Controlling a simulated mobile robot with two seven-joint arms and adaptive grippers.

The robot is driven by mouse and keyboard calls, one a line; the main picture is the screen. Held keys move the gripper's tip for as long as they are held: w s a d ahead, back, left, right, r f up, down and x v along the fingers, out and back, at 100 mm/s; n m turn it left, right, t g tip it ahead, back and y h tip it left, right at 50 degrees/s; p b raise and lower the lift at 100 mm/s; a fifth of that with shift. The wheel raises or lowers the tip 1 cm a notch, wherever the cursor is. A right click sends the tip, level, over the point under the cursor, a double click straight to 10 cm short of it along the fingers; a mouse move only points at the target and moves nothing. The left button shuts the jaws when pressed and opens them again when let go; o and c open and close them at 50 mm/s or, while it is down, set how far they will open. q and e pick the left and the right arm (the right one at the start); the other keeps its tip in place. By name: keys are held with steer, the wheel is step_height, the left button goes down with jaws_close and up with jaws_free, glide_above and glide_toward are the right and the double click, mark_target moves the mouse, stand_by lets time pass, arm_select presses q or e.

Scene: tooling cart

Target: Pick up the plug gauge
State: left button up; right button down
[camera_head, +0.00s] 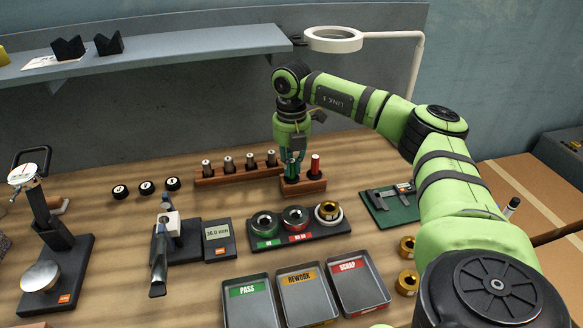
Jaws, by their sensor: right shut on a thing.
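The plug gauge with a green handle (292,169) stands upright at the small wooden block (303,188), beside a red-handled one (315,165). My right gripper (291,158) comes down from above and is shut on the green-handled gauge. The fingers cover part of its handle. I cannot tell whether its lower end is seated in the block or slightly raised. My left gripper is not in view.
A wooden rack (236,174) of several pins stands just left of the block. A dark tray of ring gauges (294,236) lies in front. A green mat with a caliper (391,207) is to the right. PASS, REWORK and SCRAP trays (305,302) are at the front.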

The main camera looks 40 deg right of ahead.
steer(key=shift+r, duration=0.1)
step_height(320, 180, up, 32)
steer(key=p, duration=1)
steer(key=shift+r+p, duration=0.2)
steer(key=shift+p, duration=0.2)
stand_by(0.4)
